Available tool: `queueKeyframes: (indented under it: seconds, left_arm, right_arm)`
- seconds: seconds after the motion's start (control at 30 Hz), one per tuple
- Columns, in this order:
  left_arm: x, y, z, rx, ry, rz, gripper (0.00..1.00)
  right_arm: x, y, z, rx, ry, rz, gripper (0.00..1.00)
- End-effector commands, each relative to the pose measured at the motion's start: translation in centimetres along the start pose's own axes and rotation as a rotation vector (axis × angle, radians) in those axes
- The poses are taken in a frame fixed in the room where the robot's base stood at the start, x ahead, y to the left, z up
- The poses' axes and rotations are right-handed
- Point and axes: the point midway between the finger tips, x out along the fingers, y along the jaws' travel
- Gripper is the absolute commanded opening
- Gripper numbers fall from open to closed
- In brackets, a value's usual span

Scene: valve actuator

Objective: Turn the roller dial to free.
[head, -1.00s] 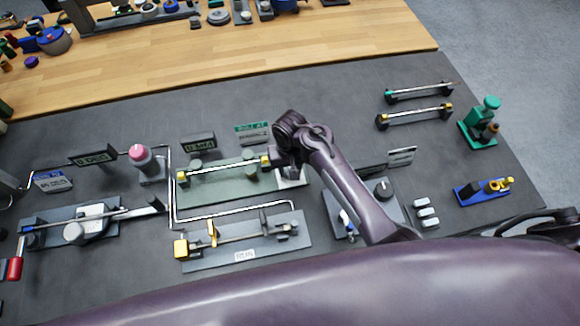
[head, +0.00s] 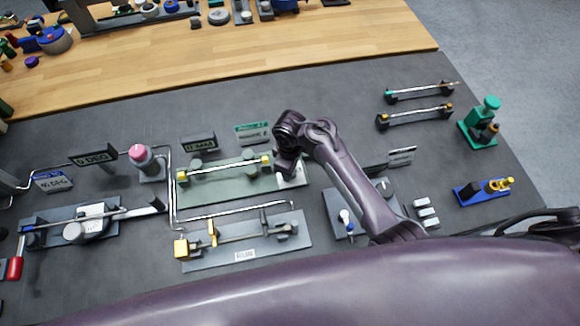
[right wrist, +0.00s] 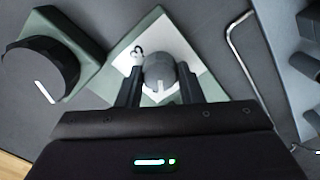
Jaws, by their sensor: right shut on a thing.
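The roller dial, a round grey knob (right wrist: 160,76) with a white pointer line, sits on a green-and-white plate (right wrist: 128,55) in the right wrist view. My right gripper (right wrist: 158,90) has its two black fingers on either side of the knob and is shut on it. The pointer line points toward the gripper body. In the head view my right gripper (head: 287,165) reaches down at the right end of the green plate (head: 222,182) and hides the knob. Any lettering around the knob is too small to read. My left gripper is not in view.
A bent metal pipe (head: 174,205) runs around the green fixture. Small displays (head: 198,143) stand behind it. A grey fixture with yellow parts (head: 181,249) lies in front.

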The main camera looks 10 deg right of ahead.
Motion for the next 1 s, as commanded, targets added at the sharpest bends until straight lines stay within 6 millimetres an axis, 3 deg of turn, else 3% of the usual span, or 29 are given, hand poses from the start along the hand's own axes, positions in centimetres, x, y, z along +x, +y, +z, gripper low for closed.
queueKeyframes:
  seconds: [0.5, 1.0]
  left_arm:
    - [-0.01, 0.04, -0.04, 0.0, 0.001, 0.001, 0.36]
    - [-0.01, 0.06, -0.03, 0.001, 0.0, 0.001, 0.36]
  right_arm:
    - [-0.09, 0.12, -0.03, -0.421, 0.001, 0.002, 0.11]
    - [-0.11, 0.13, -0.03, -0.568, 0.0, 0.003, 0.11]
